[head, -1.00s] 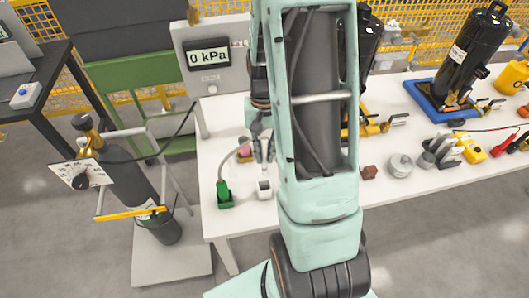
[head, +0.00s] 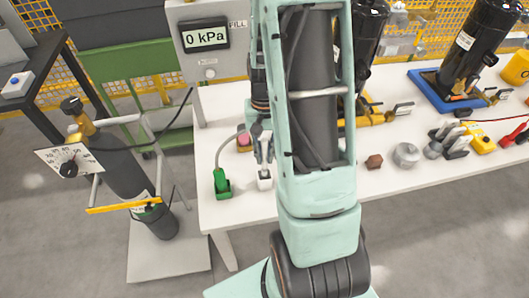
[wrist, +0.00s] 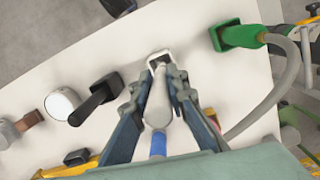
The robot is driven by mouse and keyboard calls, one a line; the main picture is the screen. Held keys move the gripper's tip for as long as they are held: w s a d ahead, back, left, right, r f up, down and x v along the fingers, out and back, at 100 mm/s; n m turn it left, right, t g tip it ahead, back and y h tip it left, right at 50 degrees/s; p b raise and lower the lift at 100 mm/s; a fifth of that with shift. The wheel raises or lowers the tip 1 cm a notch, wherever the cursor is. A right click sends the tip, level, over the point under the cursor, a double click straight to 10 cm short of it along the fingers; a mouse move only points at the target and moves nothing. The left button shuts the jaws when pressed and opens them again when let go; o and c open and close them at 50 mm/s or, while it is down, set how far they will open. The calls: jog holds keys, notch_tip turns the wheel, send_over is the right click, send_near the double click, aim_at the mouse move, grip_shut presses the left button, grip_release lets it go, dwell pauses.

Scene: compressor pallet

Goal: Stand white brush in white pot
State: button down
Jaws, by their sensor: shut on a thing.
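My gripper (wrist: 160,88) is shut on the white brush (wrist: 158,105), which has a blue part (wrist: 158,145) toward the palm. The brush's far end points at the mouth of the white pot (wrist: 159,57), a small square cup on the white table. In the wrist view that end overlaps the pot's opening; I cannot tell how deep it sits, or whether it touches the pot. In the head view my gripper (head: 264,150) is right above the white pot (head: 265,182), and the brush is mostly hidden by the fingers.
A green block with a grey hose (head: 221,184) stands just left of the pot. The white table (head: 330,195) is clear at its front edge. A brown block (head: 374,162) and a round grey part (head: 406,155) lie to the right. A black-handled item (wrist: 95,100) lies near my gripper.

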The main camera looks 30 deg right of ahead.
aim_at(264, 139)
jog(key=shift+f+b, duration=2.05)
jog(key=shift+f, duration=0.85)
jog(key=shift+f+b, duration=0.5)
jog(key=shift+f, duration=0.1)
jog(key=c, duration=1.8)
grip_release()
jog(key=shift+r, duration=0.1)
jog(key=r, duration=0.4)
jog(key=w+r, duration=0.1)
jog(key=r, duration=0.7)
jog(key=shift+w+d, duration=0.25)
jog(key=shift+d, duration=0.1)
jog(key=shift+f, duration=0.1)
